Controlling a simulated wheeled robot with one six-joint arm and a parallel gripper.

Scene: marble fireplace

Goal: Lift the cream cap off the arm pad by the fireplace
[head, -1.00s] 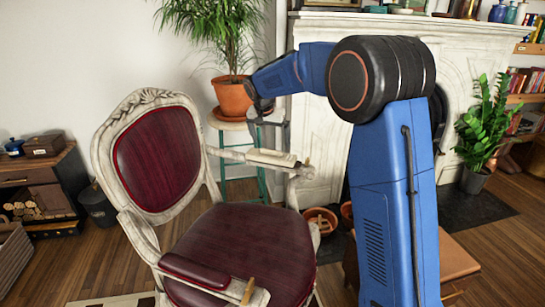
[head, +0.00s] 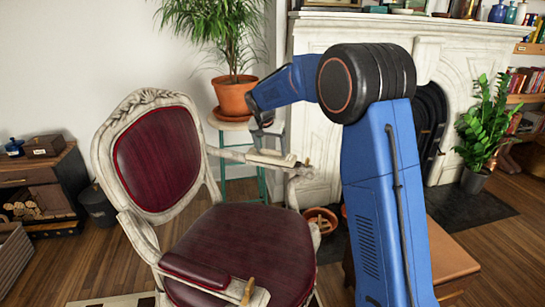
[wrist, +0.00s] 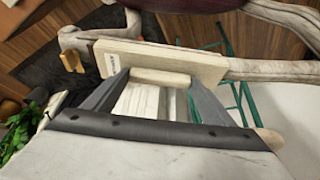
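The cream cap (head: 271,158) lies along the chair's far armrest, on the fireplace side; the pad under it is hidden. My gripper (head: 262,143) is just above the cap. In the wrist view its two fingers (wrist: 160,82) are apart, with their tips on either side of the raised block. I cannot tell whether the tips touch it.
The chair's near armrest has a bare burgundy pad (head: 196,271). A wooden peg (head: 306,162) stands at the far armrest's front end. A potted plant (head: 236,98) on a green-legged stool (head: 222,158) stands behind the gripper. The marble fireplace (head: 318,130) is to the right.

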